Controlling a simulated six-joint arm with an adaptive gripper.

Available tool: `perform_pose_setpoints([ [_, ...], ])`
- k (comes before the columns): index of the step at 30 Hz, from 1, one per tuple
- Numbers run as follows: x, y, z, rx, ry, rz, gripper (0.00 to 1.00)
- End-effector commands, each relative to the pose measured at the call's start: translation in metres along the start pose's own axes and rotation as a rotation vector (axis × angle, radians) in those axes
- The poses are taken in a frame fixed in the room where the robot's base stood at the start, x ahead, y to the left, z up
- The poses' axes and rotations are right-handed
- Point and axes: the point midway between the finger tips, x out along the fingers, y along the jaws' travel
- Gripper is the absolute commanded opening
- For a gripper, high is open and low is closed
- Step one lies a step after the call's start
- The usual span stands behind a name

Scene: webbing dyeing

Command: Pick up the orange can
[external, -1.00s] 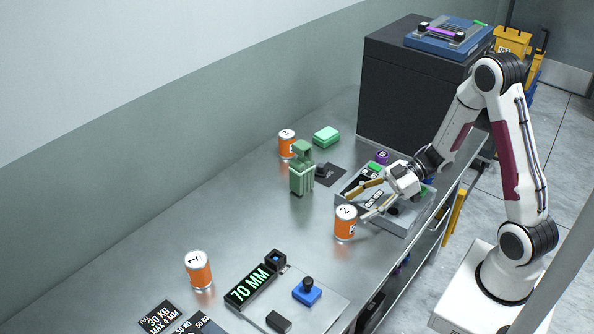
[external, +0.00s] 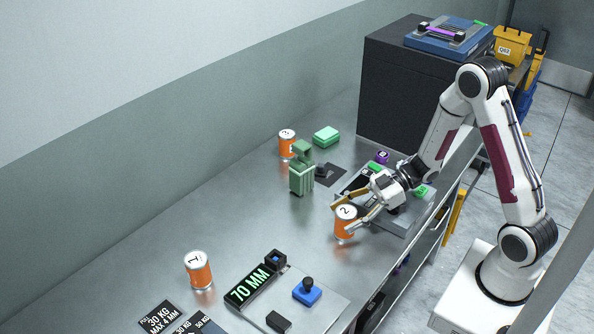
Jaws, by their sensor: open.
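An orange can marked 2 (external: 344,229) stands upright on the steel table near its front edge. My gripper (external: 341,217) is open, with one finger on the far side of this can and the other on its near side, partly in front of it. Whether the fingers touch it I cannot tell. A second orange can marked 1 (external: 199,271) stands upright at the lower left. A third orange can marked 3 (external: 286,144) stands farther back, partly behind a green object.
A green block-like fixture (external: 301,176) stands left of my gripper. A grey tray (external: 408,226) lies beneath my wrist. A 70 MM display (external: 251,287) and a blue knob piece (external: 307,291) are in front. The steel table (external: 215,215) is clear at middle left.

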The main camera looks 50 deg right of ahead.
Motion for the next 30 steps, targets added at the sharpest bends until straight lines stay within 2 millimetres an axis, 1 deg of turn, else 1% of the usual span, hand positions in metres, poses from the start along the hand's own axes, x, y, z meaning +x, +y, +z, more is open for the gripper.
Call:
perform_pose_setpoints([
  [9, -0.0001, -0.0002, 0.0001, 0.0, 0.0, 0.0, 0.6],
  [10, -0.0002, -0.0002, 0.0001, 0.001, 0.0, 0.0, 0.55],
  [11, -0.0002, -0.0002, 0.0001, 0.0, 0.0, 0.0, 0.47],
  [12, -0.0002, -0.0002, 0.0001, 0.0, 0.0, -0.001, 0.37],
  [14, -0.0002, -0.0002, 0.0001, 0.0, 0.0, -0.001, 0.21],
  [15, -0.0002, -0.0002, 0.0001, 0.001, 0.0, -0.001, 0.11],
  [16, -0.0002, -0.0002, 0.0001, 0.001, 0.0, -0.001, 0.08],
  [30, -0.0016, 0.0, -0.0039, 0.0, 0.001, 0.0, 0.08],
])
